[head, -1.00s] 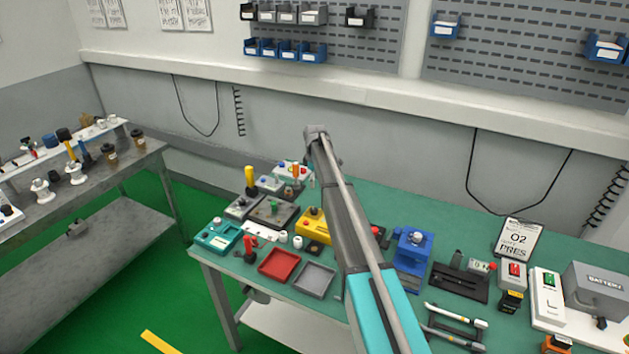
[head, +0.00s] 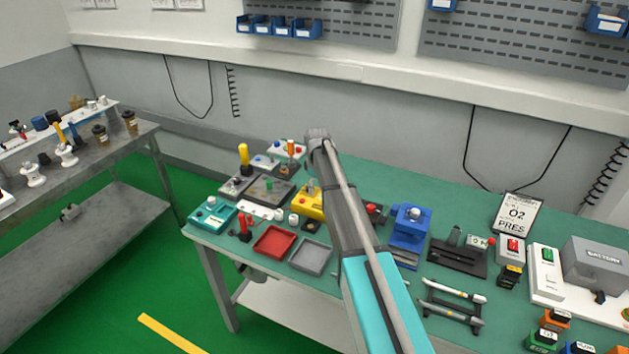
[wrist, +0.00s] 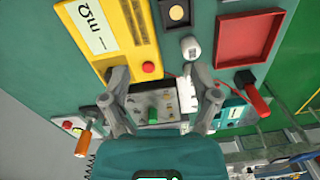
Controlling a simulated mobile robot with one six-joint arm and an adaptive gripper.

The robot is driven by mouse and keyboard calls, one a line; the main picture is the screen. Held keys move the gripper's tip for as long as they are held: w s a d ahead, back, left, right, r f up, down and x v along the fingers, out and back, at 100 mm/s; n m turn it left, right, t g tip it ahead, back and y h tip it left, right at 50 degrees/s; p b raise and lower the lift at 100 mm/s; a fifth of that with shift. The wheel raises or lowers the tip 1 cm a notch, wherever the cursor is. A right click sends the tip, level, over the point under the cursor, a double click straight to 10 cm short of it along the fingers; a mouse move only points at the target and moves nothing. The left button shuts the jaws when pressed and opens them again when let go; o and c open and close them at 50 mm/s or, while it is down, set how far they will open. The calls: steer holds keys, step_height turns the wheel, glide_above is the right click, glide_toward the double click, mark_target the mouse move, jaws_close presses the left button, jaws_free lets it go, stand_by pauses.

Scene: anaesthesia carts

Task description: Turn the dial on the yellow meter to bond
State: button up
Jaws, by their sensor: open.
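The yellow meter (head: 307,203) sits on the green bench in the head view, partly covered by my arm. In the wrist view the yellow meter (wrist: 107,38) fills the upper left, with a white label marked MΩ and a red button (wrist: 149,67). I cannot make out its dial in either view. My gripper (wrist: 157,73) is open and empty, its fingers spread. The left fingertip overlaps the meter's lower edge in the picture; I cannot tell whether they touch. In the head view the fingers are mostly hidden by my arm.
A grey box with a green knob (wrist: 153,112) shows between my fingers. A white cylinder (wrist: 190,48) stands near the right finger. A red tray (head: 274,241), a grey tray (head: 311,257) and a blue device (head: 409,236) are nearby.

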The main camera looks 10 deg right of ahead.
steer(key=s+f+m+b, duration=0.2)
steer(key=s, duration=0.7)
steer(key=s+f+m+b, duration=0.3)
steer(key=s, duration=0.6)
steer(key=shift+s+f, duration=0.2)
steer(key=shift+s, duration=0.15)
steer(key=s+m, duration=0.4)
steer(key=s, duration=1)
